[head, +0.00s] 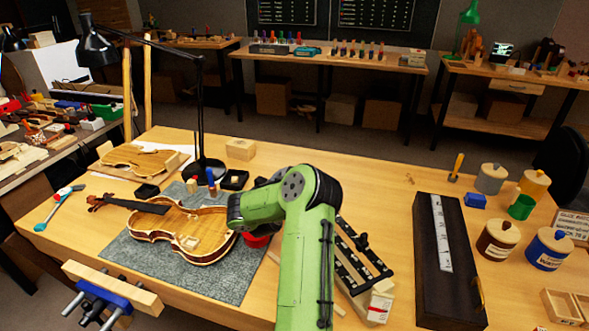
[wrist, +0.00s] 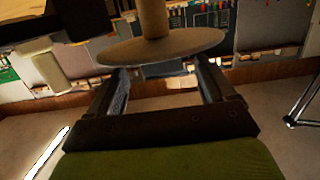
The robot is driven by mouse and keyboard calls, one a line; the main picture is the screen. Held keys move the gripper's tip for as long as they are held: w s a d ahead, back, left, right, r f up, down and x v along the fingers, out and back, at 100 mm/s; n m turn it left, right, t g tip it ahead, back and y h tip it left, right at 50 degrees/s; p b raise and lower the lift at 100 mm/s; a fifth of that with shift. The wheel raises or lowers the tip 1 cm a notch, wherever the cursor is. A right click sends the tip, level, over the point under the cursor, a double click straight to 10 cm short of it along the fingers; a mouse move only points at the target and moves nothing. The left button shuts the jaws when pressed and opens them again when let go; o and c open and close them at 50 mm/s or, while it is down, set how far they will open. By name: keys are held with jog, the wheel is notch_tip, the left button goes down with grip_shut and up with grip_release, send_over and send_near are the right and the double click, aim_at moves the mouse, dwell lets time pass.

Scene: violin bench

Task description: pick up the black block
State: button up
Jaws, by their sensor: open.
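No plain black block can be made out for certain. Two small black box-like things, one left of the lamp foot (head: 147,191) and one right of it (head: 235,180), stand on the bench; they look like open trays. My gripper (wrist: 163,88) shows in the wrist view, its two fingers apart with nothing visibly held between them. A brown round disc with a thick stem (wrist: 160,46) appears just beyond the fingertips. In the head view my green arm reaches over the bench beside the violin (head: 185,232), and my fingers are hidden there.
A black desk lamp (head: 201,110) stands behind the violin. A grey mat (head: 150,258) lies under the violin. A long dark board with a pale ruler (head: 465,270) lies right of my arm, with jars (head: 497,240) beyond it. Bare bench top (head: 350,180) lies behind my arm.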

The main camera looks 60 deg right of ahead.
jog(key=p+x, duration=0.1)
jog(key=x, duration=0.3)
jog(key=shift+f, duration=0.15)
jog(key=shift+w+d, duration=0.2)
jog(key=shift+d, duration=0.3)
jog(key=c, duration=1.1)
notch_tip(320, 180, up, 10)
jog(key=shift+r+p, duration=0.1)
jog(key=shift+p, duration=0.75)
